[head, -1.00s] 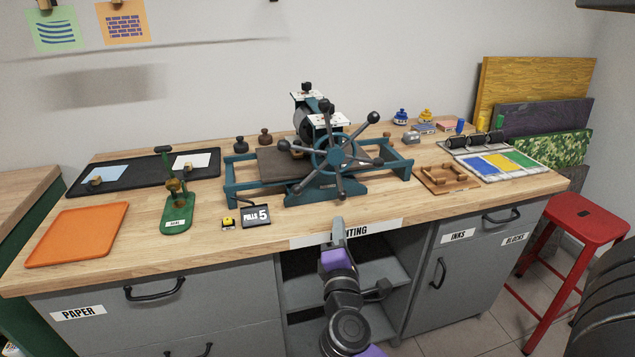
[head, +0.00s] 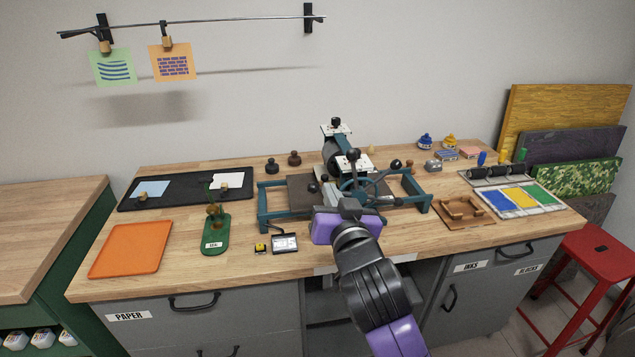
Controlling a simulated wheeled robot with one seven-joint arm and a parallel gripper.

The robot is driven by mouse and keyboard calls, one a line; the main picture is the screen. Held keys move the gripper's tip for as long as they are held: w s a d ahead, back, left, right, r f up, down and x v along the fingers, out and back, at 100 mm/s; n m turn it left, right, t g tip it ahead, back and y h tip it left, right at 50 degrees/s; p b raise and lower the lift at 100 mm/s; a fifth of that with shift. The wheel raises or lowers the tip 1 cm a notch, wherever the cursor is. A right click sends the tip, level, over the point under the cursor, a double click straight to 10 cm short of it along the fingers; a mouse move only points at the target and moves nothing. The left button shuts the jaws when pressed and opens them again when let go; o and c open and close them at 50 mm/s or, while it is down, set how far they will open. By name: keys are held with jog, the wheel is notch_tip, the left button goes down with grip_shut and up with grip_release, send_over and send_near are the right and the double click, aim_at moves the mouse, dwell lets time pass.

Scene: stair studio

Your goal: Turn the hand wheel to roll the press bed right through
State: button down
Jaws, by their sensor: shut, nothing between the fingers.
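The printing press has a blue-green frame (head: 423,190) and a dark roller unit (head: 334,153) above its flat bed (head: 303,194). The bed shows to the left of the roller. The hand wheel (head: 362,184) with its ball-ended spokes is at the front of the press, and my arm covers its lower part. My gripper (head: 349,204) is shut and empty, at the front of the wheel. I cannot tell whether it touches a spoke.
A red stool (head: 597,252) stands at the right.

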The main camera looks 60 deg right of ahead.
jog(key=p, duration=0.3)
send_over(312, 189)
jog(key=s+a, duration=0.1)
jog(key=s, duration=0.2)
jog(key=f, duration=0.2)
jog(key=w+f, duration=0.1)
jog(key=f, duration=0.1)
jog(key=shift+d+f, duration=0.15)
jog(key=shift+f, duration=0.15)
jog(key=shift+f, duration=0.1)
